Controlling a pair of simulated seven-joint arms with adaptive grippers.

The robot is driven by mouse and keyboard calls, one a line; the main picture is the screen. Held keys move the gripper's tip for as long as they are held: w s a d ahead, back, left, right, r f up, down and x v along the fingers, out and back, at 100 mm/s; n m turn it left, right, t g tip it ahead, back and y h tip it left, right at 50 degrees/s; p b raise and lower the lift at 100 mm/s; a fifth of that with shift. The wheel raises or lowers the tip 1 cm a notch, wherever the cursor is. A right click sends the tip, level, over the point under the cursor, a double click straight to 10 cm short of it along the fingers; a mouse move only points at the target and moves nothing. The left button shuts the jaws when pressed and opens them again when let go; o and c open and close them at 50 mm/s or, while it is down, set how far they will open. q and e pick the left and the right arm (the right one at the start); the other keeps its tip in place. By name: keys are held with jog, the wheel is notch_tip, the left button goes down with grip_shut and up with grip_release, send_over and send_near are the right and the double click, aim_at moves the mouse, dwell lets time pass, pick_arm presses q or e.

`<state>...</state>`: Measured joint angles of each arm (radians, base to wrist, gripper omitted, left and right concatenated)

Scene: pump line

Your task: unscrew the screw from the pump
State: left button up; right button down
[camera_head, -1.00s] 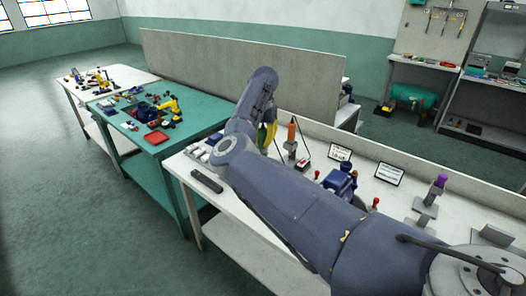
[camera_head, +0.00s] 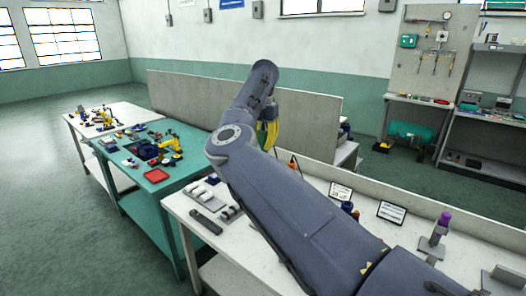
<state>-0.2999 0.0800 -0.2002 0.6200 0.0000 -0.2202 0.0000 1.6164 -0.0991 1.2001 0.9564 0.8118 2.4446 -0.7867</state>
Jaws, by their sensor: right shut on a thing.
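My right arm crosses the view from the lower right, and its gripper (camera_head: 268,134) is raised over the back of the white bench. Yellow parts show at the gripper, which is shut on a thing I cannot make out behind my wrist. A dark blue body (camera_head: 347,207), probably the pump, shows on the bench just past my forearm; the arm hides most of it. The screw cannot be made out. My left gripper is not in view.
An orange handle (camera_head: 293,164) shows partly behind my arm. A purple-topped tool (camera_head: 444,220) stands in a grey holder at the bench's right. Two framed cards (camera_head: 391,212) stand at the back. Grey parts (camera_head: 205,221) lie at the bench's left end, near a teal table (camera_head: 139,205).

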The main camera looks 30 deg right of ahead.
aim_at(261, 130)
jog(key=shift+r, duration=1.95)
jog(key=shift+a, duration=0.1)
jog(key=shift+a+r, duration=0.25)
jog(key=s+d+r+m, duration=0.15)
jog(key=s+d, duration=0.35)
jog(key=s, duration=0.6)
jog(key=s+f+n, duration=0.1)
jog(key=s+f, duration=0.1)
jog(key=s, duration=0.6)
jog(key=s+f+n, duration=0.1)
jog(key=s+f, duration=0.1)
jog(key=s, duration=0.6)
jog(key=shift+m, duration=0.25)
jog(key=shift+s+d+f, duration=0.1)
jog(key=shift+d+f, duration=0.05)
jog(key=shift+f, duration=0.9)
jog(key=shift+d+f, duration=0.15)
jog(key=shift+f, duration=0.9)
jog(key=shift+d, duration=0.1)
